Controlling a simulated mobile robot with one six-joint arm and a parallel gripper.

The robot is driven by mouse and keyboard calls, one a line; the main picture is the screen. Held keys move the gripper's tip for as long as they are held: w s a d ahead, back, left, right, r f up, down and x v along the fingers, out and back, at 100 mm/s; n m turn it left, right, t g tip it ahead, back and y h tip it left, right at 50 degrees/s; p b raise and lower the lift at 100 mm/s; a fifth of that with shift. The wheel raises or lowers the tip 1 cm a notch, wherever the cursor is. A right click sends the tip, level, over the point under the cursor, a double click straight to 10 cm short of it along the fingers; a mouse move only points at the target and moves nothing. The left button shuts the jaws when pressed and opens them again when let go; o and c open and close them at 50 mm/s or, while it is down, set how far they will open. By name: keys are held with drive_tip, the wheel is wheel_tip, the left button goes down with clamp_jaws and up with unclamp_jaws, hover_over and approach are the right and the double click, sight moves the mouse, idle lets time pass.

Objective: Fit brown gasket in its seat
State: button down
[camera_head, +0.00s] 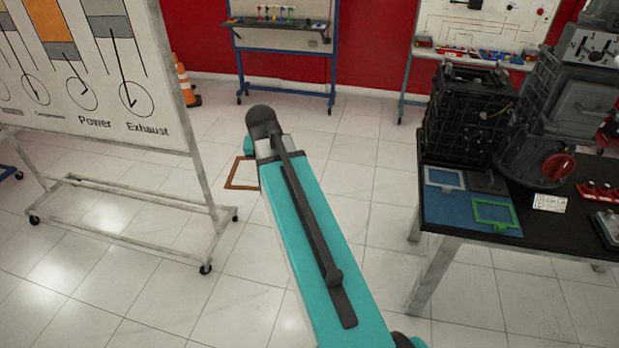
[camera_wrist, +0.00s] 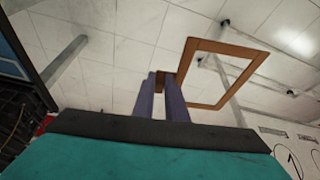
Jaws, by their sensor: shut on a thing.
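The brown gasket (camera_head: 235,174) is a thin, open rectangular frame. In the head view it sticks out to the left of my arm's end, above the white tiled floor. In the wrist view the gasket (camera_wrist: 261,56) shows nearly whole, and one side of it is between my gripper's two purple-grey fingers (camera_wrist: 166,84). My gripper is shut on that side and holds it clear of any surface. In the head view my arm hides the fingers. I cannot make out the gasket's seat in either view.
A black-topped table (camera_head: 540,235) at right carries a blue mat (camera_head: 455,208) with a light blue frame (camera_head: 445,179) and a green frame (camera_head: 496,213). A black engine block (camera_head: 462,115) stands behind them. A wheeled whiteboard (camera_head: 110,100) stands at left. The floor between is clear.

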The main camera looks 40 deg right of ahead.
sight(233, 187)
drive_tip(key=w+a+r+n, duration=0.1)
drive_tip(key=a, duration=0.3)
drive_tip(key=w+a+r+n+y+b, duration=0.1)
drive_tip(key=w+a+n, duration=0.1)
drive_tip(key=a, duration=0.2)
drive_tip(key=w+a+r+n+t+b, duration=0.1)
drive_tip(key=a, duration=0.3)
drive_tip(key=shift+w+a+r+n, duration=0.15)
drive_tip(key=shift+a+r+n, duration=0.15)
drive_tip(key=a+r+n+y+b, duration=0.1)
drive_tip(key=a+r+n, duration=0.2)
drive_tip(key=a, duration=0.6)
drive_tip(key=shift+w+a+n+y, duration=0.3)
drive_tip(key=shift+w+a+y, duration=0.1)
drive_tip(key=shift+w, duration=0.05)
